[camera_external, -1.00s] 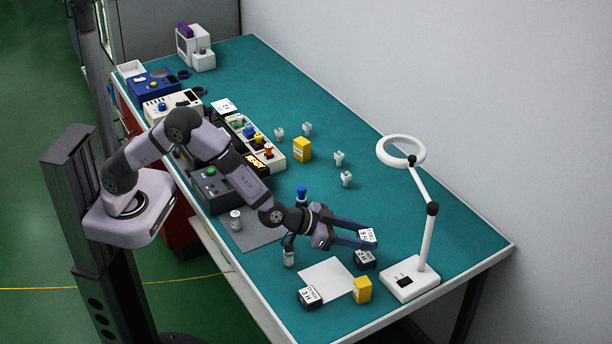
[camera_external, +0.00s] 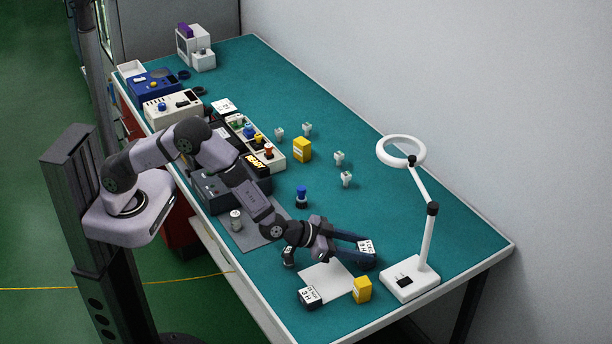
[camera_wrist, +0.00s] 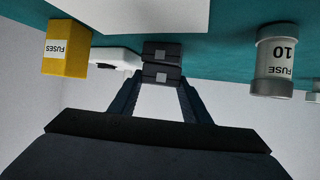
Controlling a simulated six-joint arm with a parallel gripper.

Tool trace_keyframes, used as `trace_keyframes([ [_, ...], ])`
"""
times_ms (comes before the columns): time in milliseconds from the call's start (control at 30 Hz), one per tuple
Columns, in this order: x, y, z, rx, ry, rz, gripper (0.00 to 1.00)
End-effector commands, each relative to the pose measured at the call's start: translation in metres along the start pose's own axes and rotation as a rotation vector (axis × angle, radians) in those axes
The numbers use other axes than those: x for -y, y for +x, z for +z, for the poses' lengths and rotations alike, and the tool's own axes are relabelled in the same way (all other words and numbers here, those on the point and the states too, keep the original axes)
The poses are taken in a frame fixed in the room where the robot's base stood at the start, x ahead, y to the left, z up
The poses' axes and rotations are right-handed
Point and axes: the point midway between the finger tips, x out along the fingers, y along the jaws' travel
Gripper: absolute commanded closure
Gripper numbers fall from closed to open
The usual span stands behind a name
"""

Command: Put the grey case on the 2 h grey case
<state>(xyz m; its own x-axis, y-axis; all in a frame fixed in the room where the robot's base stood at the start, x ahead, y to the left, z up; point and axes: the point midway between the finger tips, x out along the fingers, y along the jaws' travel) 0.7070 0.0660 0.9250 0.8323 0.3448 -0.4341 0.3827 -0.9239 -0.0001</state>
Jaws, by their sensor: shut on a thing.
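My gripper (camera_external: 368,252) is shut on a dark grey case (camera_external: 366,246) with a white label on top, over the right front part of the bench. In the wrist view, which looks upside down, the held case (camera_wrist: 162,73) sits between the fingertips. Another dark case (camera_wrist: 162,50) lies directly beneath it, lined up closely, and they appear to touch. In the external view the lower case is mostly hidden by the held case and the fingers. A separate dark case labelled 3 H (camera_external: 310,297) stands at the front edge side.
A white sheet (camera_external: 326,280) lies left of the stack, with a yellow fuse box (camera_external: 362,289) at its corner. A white magnifier lamp (camera_external: 410,282) stands close to the right. A grey fuse cylinder (camera_wrist: 275,60) is near the gripper.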

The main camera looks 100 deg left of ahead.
Motion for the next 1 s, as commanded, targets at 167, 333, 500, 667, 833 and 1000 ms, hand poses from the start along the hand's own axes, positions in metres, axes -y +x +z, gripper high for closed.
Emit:
trace_keyframes([
  [167,0.000,0.001,0.001,0.000,0.000,0.000,0.38],
  [333,0.000,0.001,0.001,0.000,0.000,0.000,0.38],
  [500,0.000,-0.001,-0.001,0.000,0.000,0.000,0.38],
  [667,-0.001,-0.008,-0.001,0.000,0.000,0.001,0.38],
  [833,-0.001,-0.028,-0.001,-0.002,0.001,0.002,0.38],
  [1000,-0.001,-0.055,-0.001,-0.001,0.001,0.003,0.38],
])
